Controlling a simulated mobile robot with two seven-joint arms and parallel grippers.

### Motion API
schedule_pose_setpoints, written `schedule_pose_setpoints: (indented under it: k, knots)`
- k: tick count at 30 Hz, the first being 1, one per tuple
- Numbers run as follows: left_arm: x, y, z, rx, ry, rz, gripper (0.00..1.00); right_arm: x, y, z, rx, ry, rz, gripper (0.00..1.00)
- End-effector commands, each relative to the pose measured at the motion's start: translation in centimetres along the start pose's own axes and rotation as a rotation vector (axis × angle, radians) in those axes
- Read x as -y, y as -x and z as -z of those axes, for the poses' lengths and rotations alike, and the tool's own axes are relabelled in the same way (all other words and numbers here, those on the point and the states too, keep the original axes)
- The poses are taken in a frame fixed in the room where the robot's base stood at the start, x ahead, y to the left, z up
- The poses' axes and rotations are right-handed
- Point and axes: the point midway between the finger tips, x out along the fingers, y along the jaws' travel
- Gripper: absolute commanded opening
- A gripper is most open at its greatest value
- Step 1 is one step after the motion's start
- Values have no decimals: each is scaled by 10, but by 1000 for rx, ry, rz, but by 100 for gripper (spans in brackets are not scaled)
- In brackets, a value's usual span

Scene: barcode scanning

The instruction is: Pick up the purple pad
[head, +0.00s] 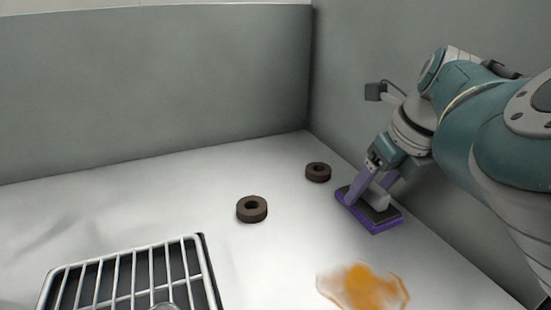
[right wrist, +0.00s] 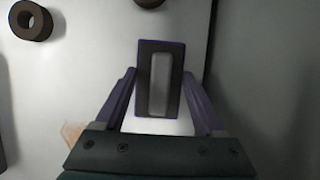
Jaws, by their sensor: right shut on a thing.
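The purple pad (head: 385,226) has a dark top and a light grey raised handle. It lies on the white surface at the right in the head view, close to the grey wall. My right gripper (head: 373,192) is over the pad, its purple fingers on either side of the handle, shut on it. In the right wrist view the pad (right wrist: 174,78) shows between the fingers of my right gripper (right wrist: 160,78). The pad looks flat on the surface, and I cannot tell any lift. My left gripper is not in view.
Two dark rings stand on the surface, one near the middle (head: 252,209) and one near the back corner (head: 318,172). An orange spill (head: 363,288) lies in front of the pad. A wire rack (head: 130,275) is at the front left. Grey walls close the back and right.

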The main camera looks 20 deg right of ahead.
Motion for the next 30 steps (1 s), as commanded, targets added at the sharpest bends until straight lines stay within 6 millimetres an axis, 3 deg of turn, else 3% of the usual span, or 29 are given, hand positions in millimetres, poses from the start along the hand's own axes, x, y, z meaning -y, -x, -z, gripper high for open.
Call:
schedule_pose_setpoints:
  k: [8, 14, 20, 30]
  knots:
    - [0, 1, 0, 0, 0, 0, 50, 0, 4, -2, 0, 0, 0, 13]
    - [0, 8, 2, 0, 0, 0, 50, 0, 26, -12, 3, -1, 1, 13]
    - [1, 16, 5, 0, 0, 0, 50, 0, 73, -32, 7, 1, 3, 13]
    - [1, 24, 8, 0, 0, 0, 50, 0, 171, -73, 7, 1, 2, 13]
